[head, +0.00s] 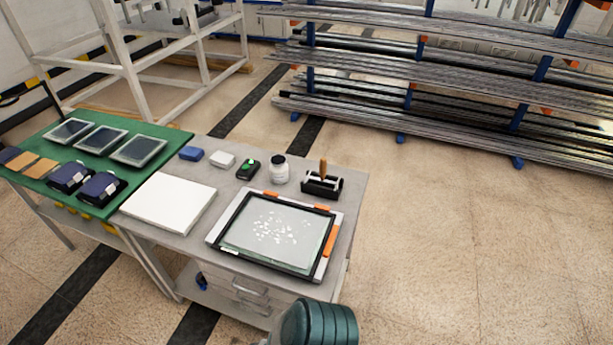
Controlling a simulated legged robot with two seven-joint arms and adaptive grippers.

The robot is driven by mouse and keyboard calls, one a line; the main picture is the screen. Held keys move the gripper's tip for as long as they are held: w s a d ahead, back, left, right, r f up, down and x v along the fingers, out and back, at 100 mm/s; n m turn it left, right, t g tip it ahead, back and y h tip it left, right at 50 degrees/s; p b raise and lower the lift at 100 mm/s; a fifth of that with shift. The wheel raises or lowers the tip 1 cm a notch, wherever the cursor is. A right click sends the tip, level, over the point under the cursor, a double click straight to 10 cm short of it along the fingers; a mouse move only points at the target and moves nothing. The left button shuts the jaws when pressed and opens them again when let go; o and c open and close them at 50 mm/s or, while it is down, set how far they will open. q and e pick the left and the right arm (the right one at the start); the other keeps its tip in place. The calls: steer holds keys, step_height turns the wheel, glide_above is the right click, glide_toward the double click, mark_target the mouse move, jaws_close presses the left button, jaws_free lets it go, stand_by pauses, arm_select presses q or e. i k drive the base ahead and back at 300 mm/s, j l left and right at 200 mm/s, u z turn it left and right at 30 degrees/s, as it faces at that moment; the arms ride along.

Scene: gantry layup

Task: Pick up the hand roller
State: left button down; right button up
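The hand roller (322,182) lies at the back right corner of the grey workbench (355,185). It has a black roller body and an upright wooden handle that points up. Nothing is touching it from above. Neither of my grippers shows in the head view.
A framed glass panel (278,235) with white flakes lies in front of the roller. A white bottle (279,169), a black-green device (248,168) and a white pad (169,202) lie to the left. A green mat (172,138) holds several items. The floor at right is clear.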

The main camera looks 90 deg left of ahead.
mark_target(323, 166)
steer(key=i+u, duration=0.1)
steer(key=u, duration=0.35)
steer(key=i+u, duration=0.15)
steer(key=u, duration=0.3)
steer(key=i+l+u, duration=0.1)
steer(key=u, duration=0.35)
steer(key=l+u, duration=0.15)
steer(key=u, duration=0.3)
steer(key=i, duration=0.05)
